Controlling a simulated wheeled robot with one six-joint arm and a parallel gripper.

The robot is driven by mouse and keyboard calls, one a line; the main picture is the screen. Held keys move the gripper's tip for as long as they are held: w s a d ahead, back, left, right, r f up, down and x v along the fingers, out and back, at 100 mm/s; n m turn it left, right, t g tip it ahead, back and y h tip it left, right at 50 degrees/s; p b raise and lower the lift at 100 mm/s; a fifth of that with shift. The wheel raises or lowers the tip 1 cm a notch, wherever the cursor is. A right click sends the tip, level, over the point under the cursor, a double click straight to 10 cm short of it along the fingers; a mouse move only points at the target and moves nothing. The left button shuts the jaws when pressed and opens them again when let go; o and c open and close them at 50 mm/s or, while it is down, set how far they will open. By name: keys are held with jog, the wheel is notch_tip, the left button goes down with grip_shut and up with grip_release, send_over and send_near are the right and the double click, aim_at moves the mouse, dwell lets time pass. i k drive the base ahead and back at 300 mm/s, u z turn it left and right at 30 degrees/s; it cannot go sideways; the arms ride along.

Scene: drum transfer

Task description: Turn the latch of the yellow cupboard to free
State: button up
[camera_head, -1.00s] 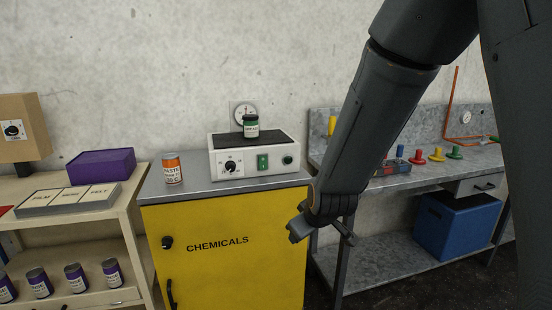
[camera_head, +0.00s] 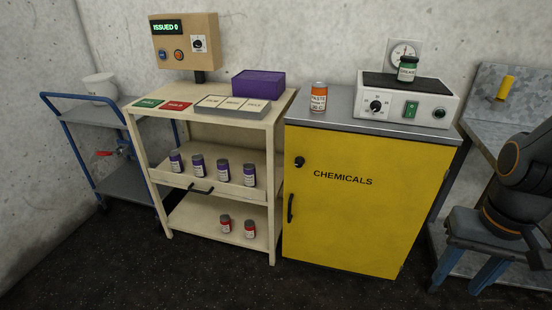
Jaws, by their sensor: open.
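The yellow cupboard (camera_head: 366,215), marked CHEMICALS, stands right of the middle with its door shut. Its latch (camera_head: 300,162) is a small round black knob at the upper left of the door. I cannot tell from here which way it is turned. A black upright door handle (camera_head: 291,208) is below it. My gripper (camera_head: 462,279) is at the right edge, low, pointing down with its fingers apart and empty. It is to the right of the cupboard, well away from the latch.
An orange can (camera_head: 319,97) and a white heater unit (camera_head: 403,101) bearing a green can (camera_head: 407,69) stand on the cupboard. A cream shelf unit (camera_head: 275,190) with several cans is to its left, beside a blue trolley (camera_head: 72,117). The floor in front is clear.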

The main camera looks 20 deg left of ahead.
aim_at(299, 161)
jog(key=u, duration=1.85)
jog(key=k, duration=1.15)
jog(key=u, duration=1.3)
jog(key=i, duration=1.5)
jog(key=z, duration=1.55)
jog(key=i, duration=0.8)
jog(key=z, duration=0.85)
